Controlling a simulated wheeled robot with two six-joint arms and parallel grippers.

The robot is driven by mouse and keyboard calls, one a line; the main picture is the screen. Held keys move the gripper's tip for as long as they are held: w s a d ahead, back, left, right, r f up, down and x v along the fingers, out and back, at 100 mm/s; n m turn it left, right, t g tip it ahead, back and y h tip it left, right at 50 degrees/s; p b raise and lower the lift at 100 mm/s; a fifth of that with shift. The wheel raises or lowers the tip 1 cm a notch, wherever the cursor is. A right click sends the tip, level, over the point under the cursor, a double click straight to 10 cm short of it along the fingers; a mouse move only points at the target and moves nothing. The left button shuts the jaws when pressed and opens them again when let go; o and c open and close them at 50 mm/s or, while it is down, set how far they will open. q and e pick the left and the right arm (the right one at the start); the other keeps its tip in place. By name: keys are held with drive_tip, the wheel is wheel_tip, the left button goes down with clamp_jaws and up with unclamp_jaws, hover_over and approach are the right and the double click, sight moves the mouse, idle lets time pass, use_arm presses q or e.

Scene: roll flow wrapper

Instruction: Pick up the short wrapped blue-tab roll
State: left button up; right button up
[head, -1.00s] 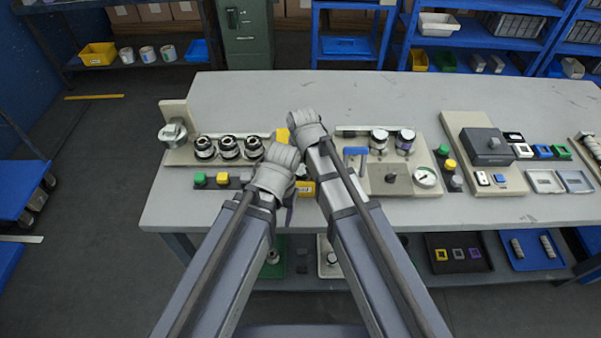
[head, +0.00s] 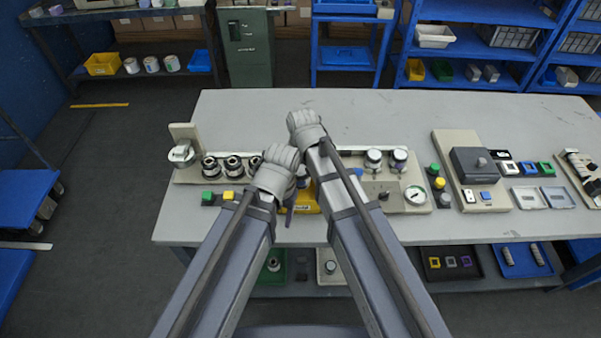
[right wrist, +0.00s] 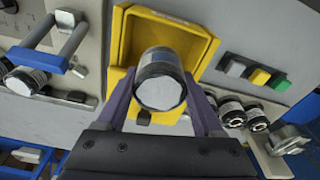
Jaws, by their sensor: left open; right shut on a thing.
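In the right wrist view, my right gripper (right wrist: 160,97) has its purple fingers shut on a short roll (right wrist: 161,76) with a dark wrapped side and a pale round end facing the camera. In the head view the tray (head: 309,207) shows partly behind my arms. My left gripper (head: 289,208) points down beside the tray and is open, its fingers mostly hidden by its wrist. The right fingers are hidden there by my arm.
Several dark-sided rolls (head: 233,166) stand in a row on a beige fixture at left. Green and yellow buttons (head: 218,197) lie in front. A gauge panel (head: 416,195) is right of my arms, with a grey press box (head: 483,165) beyond. The table's back strip (head: 400,110) is clear.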

wheel_tip(320, 180, up, 9)
drive_tip(key=p, duration=0.7)
drive_tip(key=shift+f, duration=0.2)
